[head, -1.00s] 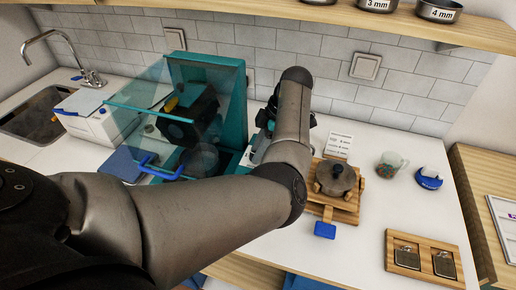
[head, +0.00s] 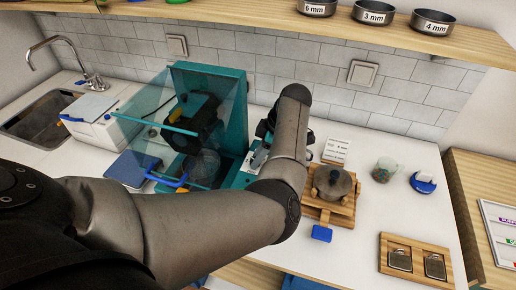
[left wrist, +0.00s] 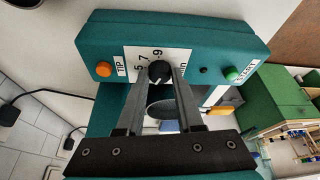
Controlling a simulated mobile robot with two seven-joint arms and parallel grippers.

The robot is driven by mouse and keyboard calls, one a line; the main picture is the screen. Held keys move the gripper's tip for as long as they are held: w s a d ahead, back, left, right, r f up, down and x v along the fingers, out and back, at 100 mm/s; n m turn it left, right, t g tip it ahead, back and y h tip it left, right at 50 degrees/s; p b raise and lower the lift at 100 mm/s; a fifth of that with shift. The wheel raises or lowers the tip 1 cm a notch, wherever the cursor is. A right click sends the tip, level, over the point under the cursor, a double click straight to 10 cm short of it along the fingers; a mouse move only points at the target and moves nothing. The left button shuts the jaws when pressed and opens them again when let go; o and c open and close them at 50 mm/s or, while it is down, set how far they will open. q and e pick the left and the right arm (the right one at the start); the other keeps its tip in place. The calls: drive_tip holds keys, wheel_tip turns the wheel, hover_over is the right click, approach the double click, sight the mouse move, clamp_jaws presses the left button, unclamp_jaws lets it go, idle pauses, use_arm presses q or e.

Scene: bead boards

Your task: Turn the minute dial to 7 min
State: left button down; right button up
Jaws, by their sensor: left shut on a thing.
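The minute dial (left wrist: 159,72) is a black knob on a white scale plate of the teal machine's panel (left wrist: 215,42), in the left wrist view. The numbers 5, 7 and 9 can be read by it; the knob's exact setting is too small to tell. My left gripper (left wrist: 160,78) is shut on the knob, one finger on each side. In the head view the teal machine (head: 237,100) stands at the back with its clear hood; my left arm hides the dial and most of the gripper. My right gripper is in neither view.
An orange TIP button (left wrist: 104,69) and a green START button (left wrist: 232,73) flank the dial. On the counter are a wooden stand with a grey pot (head: 332,181), a glass cup (head: 385,168), a blue-and-white item (head: 423,183) and a wooden tray (head: 416,273).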

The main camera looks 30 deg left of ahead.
use_arm(q)
drive_tip(key=m+t+p, duration=0.1)
drive_tip(key=m+p, duration=0.1)
drive_tip(key=p, duration=0.1)
drive_tip(key=m+t+p, duration=0.1)
drive_tip(key=m+p, duration=0.2)
drive_tip(key=m+t+p, duration=0.1)
drive_tip(key=m+p, duration=0.2)
drive_tip(key=p, duration=0.1)
drive_tip(key=shift+s+r, duration=0.25)
drive_tip(key=shift+s, duration=0.1)
drive_tip(key=shift+m+p, duration=0.3)
drive_tip(key=shift+m, duration=0.3)
drive_tip(key=shift+f+m+t+p, duration=0.15)
drive_tip(key=shift+m+t+p, duration=0.35)
drive_tip(key=shift+m, duration=0.4)
drive_tip(key=shift+s+a+m+t+h, duration=0.15)
drive_tip(key=shift+m+t+h, duration=0.2)
drive_tip(key=shift+m, duration=0.45)
drive_tip(key=m+t+h, duration=0.1)
drive_tip(key=m, duration=0.2)
drive_tip(key=shift+a+f+m, duration=0.1)
drive_tip(key=shift+m, duration=0.2)
drive_tip(key=shift+s+m+h, duration=0.1)
drive_tip(key=shift+m+h, duration=0.55)
drive_tip(key=shift+m, duration=0.95)
